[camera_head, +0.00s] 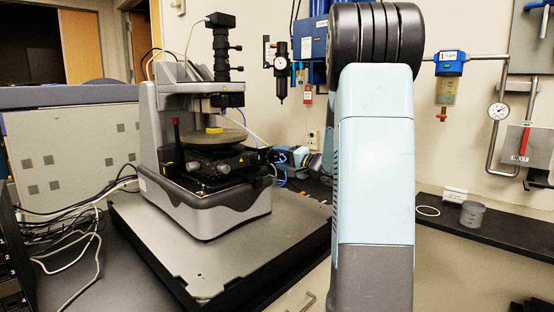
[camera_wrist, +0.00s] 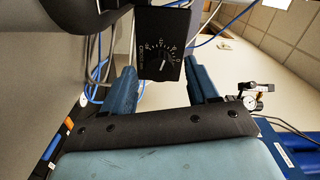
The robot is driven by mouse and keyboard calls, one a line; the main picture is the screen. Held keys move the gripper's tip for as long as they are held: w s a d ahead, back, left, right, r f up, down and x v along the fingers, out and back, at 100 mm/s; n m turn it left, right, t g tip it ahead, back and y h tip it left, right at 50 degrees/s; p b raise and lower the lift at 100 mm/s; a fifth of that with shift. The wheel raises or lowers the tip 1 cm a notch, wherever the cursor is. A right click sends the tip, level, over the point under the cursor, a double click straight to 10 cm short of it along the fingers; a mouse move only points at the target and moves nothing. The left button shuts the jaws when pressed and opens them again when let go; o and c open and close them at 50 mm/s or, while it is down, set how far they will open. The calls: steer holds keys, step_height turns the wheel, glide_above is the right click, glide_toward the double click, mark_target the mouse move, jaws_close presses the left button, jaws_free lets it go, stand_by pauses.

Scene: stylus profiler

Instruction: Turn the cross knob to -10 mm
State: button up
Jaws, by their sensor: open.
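The stylus profiler (camera_head: 205,110) stands on a grey slab in the head view, with its round stage plate (camera_head: 215,139) above black stage parts. In the wrist view a black block (camera_wrist: 165,30) bears a dial face with white ticks and figures, which I take for the cross knob (camera_wrist: 163,60). A short white mark near its middle tilts up to the right; the figures are too small to read. My gripper (camera_wrist: 158,68) is open, its blue fingers on either side of the block, apparently apart from it. In the head view my gripper (camera_head: 290,155) is right of the stage, partly behind my arm.
Loose cables (camera_head: 75,235) lie left of the slab. Blue tubing (camera_wrist: 97,90) passes near my fingers.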

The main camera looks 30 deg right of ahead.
steer(key=v, duration=0.7)
stand_by(0.4)
steer(key=v, duration=1.3)
steer(key=shift+s, duration=0.4)
